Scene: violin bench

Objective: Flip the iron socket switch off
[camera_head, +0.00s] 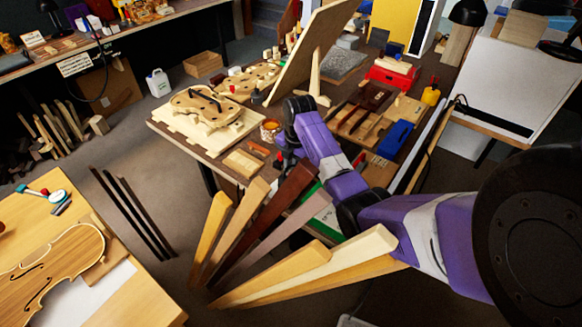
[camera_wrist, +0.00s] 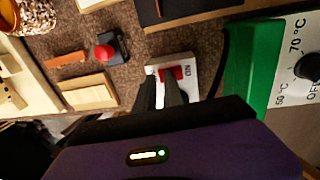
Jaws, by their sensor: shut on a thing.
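The iron socket switch is a white plate (camera_wrist: 190,66) with a red rocker (camera_wrist: 172,73) and "ON" lettering, in the middle of the wrist view. My gripper (camera_wrist: 161,86) is at this switch, its two dark fingers reaching onto the plate by the rocker. It is shut on the switch, and the right finger covers part of the rocker. Whether the rocker is tipped on or off cannot be told. In the head view my arm hides the switch and the fingers.
A green box with a temperature dial (camera_wrist: 307,67) stands just right of the switch. A red button on a black base (camera_wrist: 106,52), an orange bar (camera_wrist: 66,59) and a wood block (camera_wrist: 89,92) lie left. The bench (camera_head: 225,160) also carries a violin body (camera_head: 205,106).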

